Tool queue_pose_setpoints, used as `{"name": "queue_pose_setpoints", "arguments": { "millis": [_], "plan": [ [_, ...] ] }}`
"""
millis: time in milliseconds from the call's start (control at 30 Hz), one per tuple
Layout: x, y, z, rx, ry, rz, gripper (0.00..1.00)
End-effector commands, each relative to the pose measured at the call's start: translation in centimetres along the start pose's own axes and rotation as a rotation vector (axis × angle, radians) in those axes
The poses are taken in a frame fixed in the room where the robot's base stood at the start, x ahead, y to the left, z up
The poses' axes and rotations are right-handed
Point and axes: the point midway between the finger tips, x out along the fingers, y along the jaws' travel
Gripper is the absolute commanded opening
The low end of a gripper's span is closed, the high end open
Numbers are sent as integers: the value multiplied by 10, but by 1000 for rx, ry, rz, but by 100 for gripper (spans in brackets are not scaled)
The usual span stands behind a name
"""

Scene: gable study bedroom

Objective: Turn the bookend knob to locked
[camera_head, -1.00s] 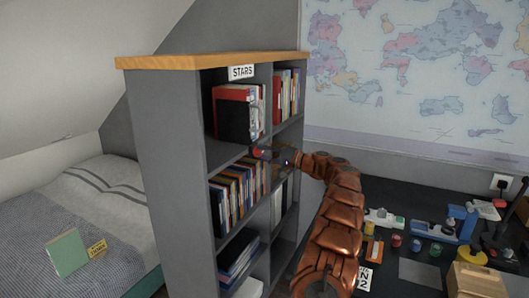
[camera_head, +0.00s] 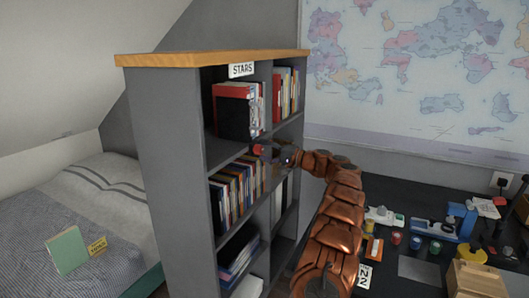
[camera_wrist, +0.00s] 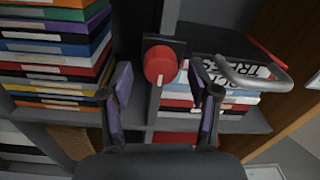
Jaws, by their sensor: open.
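The red round knob (camera_wrist: 160,64) sits on a dark plate (camera_wrist: 178,48) on the bookcase upright in the wrist view. A short pale mark shows at its lower edge. The knob also shows in the head view (camera_head: 258,149), just left of my gripper. My gripper (camera_wrist: 160,78) is open, with one finger to each side of the knob in the picture. I cannot tell if either finger touches it. In the head view my gripper (camera_head: 275,153) reaches the bookcase front from the right. No lettering for locked is readable.
The grey bookcase (camera_head: 165,150) holds several rows of books. A curved metal handle (camera_wrist: 255,80) and a partly readable white label (camera_wrist: 245,70) are close right of my gripper. The dark desk (camera_head: 395,285) at right is cluttered. A green book (camera_head: 67,250) is on the bed.

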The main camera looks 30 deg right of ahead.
Motion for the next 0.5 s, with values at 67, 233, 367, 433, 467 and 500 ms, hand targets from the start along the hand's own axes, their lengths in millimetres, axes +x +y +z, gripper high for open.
{"name": "queue_pose_setpoints", "arguments": {
  "millis": [67, 233, 367, 433, 467, 500],
  "plan": [
    [-6, -1, -1, -1, 2, 0, 61],
    [-33, -2, 0, 1, 2, -3, 61],
    [-59, -1, 0, 1, 2, -2, 61],
    [-72, 0, -1, 1, 3, -1, 61],
    [-78, 0, -1, 1, 4, 0, 61],
    [-85, 0, -1, 2, 3, -1, 61]
  ]
}}
